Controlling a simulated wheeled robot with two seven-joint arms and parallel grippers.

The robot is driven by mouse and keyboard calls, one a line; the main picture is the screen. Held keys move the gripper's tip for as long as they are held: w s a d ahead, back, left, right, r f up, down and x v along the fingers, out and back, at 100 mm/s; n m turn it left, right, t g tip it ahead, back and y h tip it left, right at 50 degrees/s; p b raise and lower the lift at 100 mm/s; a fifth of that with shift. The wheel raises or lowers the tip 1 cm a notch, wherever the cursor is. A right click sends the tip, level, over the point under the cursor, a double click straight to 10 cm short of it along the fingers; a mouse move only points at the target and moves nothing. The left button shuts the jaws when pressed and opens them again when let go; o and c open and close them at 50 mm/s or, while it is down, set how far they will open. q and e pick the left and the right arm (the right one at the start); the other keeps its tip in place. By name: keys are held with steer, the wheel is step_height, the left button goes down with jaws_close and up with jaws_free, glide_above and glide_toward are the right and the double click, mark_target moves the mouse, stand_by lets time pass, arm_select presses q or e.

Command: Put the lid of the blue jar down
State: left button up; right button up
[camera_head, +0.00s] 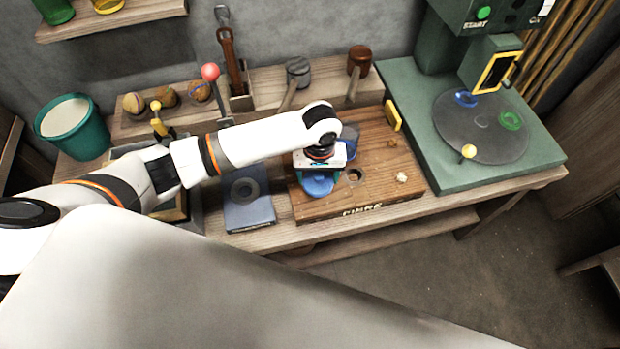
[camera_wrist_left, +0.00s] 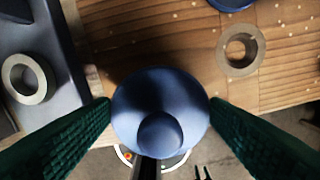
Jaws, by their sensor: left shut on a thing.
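My left gripper (camera_head: 320,164) is shut on the blue lid (camera_head: 318,185), which hangs below it over the front left of the wooden board (camera_head: 385,185). In the left wrist view the lid (camera_wrist_left: 160,100) is a round blue disc with a knob, held between two dark green ribbed fingers. A bluish round thing (camera_head: 350,140), perhaps the jar, stands just behind the gripper and is partly hidden by it. How high the lid is above the board is hard to tell. My right gripper is in neither view.
A blue-grey block with a ring (camera_head: 248,210) lies left of the board. A pale ring (camera_wrist_left: 241,49) lies on the board. A small whitish lump (camera_head: 402,177) and a yellow piece (camera_head: 392,115) are on its right. A green machine with a round plate (camera_head: 482,135) stands further right.

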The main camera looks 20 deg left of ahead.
mark_target(317, 186)
arm_select(q)
steer(key=shift+f, duration=0.95)
step_height(317, 186, down, 3)
steer(key=shift+f, duration=0.2)
steer(key=o, duration=0.9)
steer(key=shift+f, duration=0.1)
steer(key=shift+o, duration=0.2)
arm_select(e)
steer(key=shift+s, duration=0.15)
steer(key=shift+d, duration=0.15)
